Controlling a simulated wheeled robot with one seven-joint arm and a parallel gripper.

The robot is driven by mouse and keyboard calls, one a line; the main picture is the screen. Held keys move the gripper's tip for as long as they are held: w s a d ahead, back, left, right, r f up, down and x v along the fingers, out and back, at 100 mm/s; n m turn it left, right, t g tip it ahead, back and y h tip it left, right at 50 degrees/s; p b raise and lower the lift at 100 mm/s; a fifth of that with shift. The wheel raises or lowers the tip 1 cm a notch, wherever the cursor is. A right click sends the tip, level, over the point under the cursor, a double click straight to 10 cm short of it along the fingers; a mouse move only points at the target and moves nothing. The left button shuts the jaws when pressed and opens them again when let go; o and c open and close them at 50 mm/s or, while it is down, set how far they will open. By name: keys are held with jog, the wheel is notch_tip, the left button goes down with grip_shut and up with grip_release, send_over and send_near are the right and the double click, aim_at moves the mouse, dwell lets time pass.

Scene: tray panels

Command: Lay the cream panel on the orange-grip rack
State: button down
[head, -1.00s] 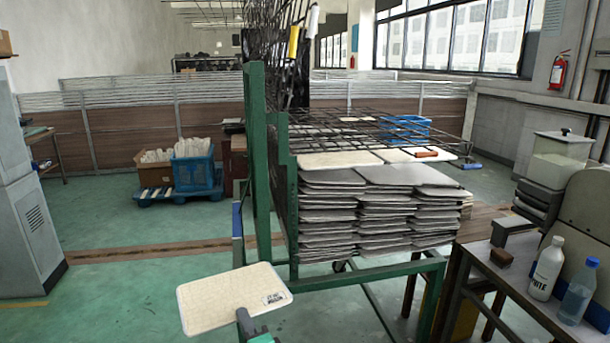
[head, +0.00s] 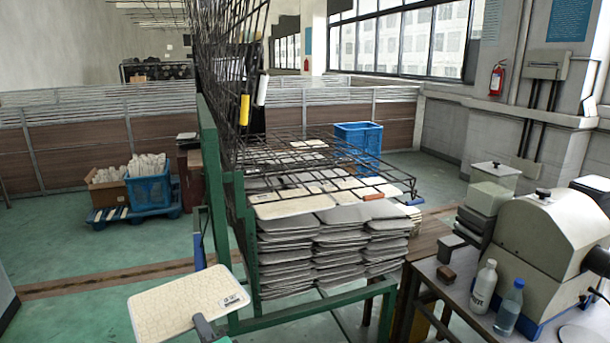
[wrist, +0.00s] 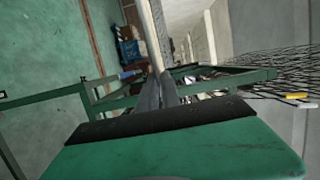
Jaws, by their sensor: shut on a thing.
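The cream panel (head: 180,308), with a small printed label, is at the lower left of the head view. My gripper (head: 204,326) is shut on its near edge and holds it in the air, left of the green-framed stand. In the wrist view the panel (wrist: 151,32) shows edge-on between the fingers (wrist: 160,90). The orange-grip rack (head: 405,180) is a dark wire grid, lowered roughly flat, with its orange grip (head: 373,196) at the front edge. Cream panels (head: 292,206) show at or under its wires; I cannot tell which level they lie on.
Raised wire racks with yellow (head: 244,110) and white (head: 262,90) grips stand behind the green post (head: 214,170). Grey panel stacks (head: 340,245) fill the stand below. A side table (head: 455,300) with bottles and a machine is at right. Open floor lies left.

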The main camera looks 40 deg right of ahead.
jog(key=d+r+m+h, duration=0.1)
jog(key=d+r, duration=0.6)
jog(key=d, duration=0.6)
jog(key=d+r+m+h, duration=0.1)
jog(key=d+r+h, duration=0.1)
jog(key=d+r, duration=0.5)
jog(key=d+r+m+h, duration=0.1)
jog(key=d+r, duration=0.7)
jog(key=d, duration=1.1)
jog(key=shift+s+g+h, duration=0.3)
jog(key=shift+s+h, duration=0.05)
jog(key=shift+h, duration=0.15)
jog(key=shift+r, duration=0.15)
